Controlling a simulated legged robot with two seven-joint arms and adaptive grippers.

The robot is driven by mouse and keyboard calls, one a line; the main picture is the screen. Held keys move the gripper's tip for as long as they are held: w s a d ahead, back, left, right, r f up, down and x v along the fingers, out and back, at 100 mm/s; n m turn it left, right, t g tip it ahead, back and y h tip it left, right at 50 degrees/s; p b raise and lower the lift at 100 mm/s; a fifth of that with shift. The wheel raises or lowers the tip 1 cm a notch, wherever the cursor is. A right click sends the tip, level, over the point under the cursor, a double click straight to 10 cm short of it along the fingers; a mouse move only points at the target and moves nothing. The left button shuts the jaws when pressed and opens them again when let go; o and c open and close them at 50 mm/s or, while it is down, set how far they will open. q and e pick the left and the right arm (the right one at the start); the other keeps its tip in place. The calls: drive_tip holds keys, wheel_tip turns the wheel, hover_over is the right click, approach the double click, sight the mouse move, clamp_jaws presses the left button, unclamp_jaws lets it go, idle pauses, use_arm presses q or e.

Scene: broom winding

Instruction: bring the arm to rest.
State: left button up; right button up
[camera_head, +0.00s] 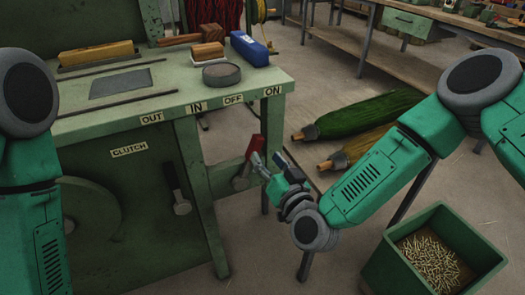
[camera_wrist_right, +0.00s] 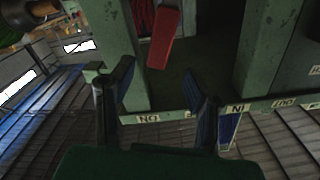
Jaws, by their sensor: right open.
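My right gripper (camera_head: 268,161) is just in front of the red lever handle (camera_head: 255,146) beside the green machine's right leg. In the wrist view my right gripper (camera_wrist_right: 160,74) has its two dark fingers spread apart with nothing between them. The red handle (camera_wrist_right: 164,40) shows beyond the fingertips there, apart from them. In the head view the gripper overlaps the handle's lower end, and I cannot tell the exact gap. My left arm comes in at the left edge, but its gripper is out of view.
The green machine table (camera_head: 220,100) fills the left, with a black lever (camera_head: 176,188) below. A blue box (camera_head: 250,48) and wooden blocks (camera_head: 207,50) lie on top. Green bundle (camera_head: 360,115) lies on the floor. A green bin (camera_head: 380,262) stands below my right arm.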

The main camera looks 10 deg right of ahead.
drive_tip(key=shift+s, duration=0.35)
drive_tip(key=s+d+f+n+g+p, duration=0.1)
drive_tip(key=s+d+f+g+p, duration=0.1)
drive_tip(key=s+f+g, duration=0.5)
drive_tip(key=s+d+f+n+g+p, duration=0.25)
drive_tip(key=s+f, duration=0.35)
drive_tip(key=s, duration=0.3)
drive_tip(key=s+d+m+g+h+p, duration=0.1)
drive_tip(key=s+d+g+h, duration=0.4)
drive_tip(key=s+d, duration=1.1)
drive_tip(key=shift+s+d+f+m+g+h+p, duration=0.4)
drive_tip(key=shift+s+m+g, duration=0.2)
drive_tip(key=shift+g, duration=0.45)
